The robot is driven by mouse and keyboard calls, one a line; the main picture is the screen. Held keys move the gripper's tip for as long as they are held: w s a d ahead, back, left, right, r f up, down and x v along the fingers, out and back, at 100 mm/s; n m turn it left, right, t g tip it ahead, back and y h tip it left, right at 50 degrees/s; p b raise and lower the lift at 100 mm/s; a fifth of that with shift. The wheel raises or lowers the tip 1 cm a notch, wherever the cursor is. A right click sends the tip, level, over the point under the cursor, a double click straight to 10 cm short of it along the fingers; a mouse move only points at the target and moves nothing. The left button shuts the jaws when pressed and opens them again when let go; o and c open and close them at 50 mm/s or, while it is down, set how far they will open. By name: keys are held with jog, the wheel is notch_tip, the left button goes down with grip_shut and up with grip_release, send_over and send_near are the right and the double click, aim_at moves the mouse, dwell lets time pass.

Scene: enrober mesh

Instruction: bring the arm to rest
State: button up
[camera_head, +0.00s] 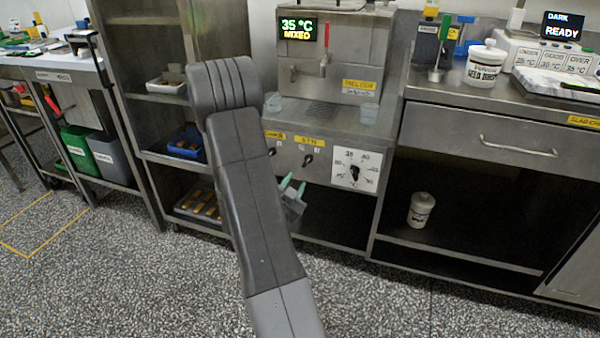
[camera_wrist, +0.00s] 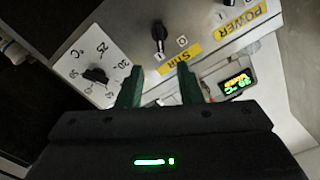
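The STIR knob (camera_wrist: 158,33) and the dial (camera_wrist: 95,75) are both in plain view there. My dark arm hides part of the melter's left side.
The melter's display (camera_head: 298,28) reads 35 °C MIXED. A steel counter with a drawer (camera_head: 480,140) stands to the right, with a white tub (camera_head: 421,209) on its lower shelf. A shelf rack (camera_head: 150,100) with trays stands left. The speckled floor (camera_head: 130,280) in front is clear.

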aim_at(307, 162)
jog(key=shift+v, duration=1)
jog(key=b+x, duration=0.1)
jog(key=x, duration=1.3)
jog(key=shift+b, duration=0.35)
jog(key=shift+f, duration=0.15)
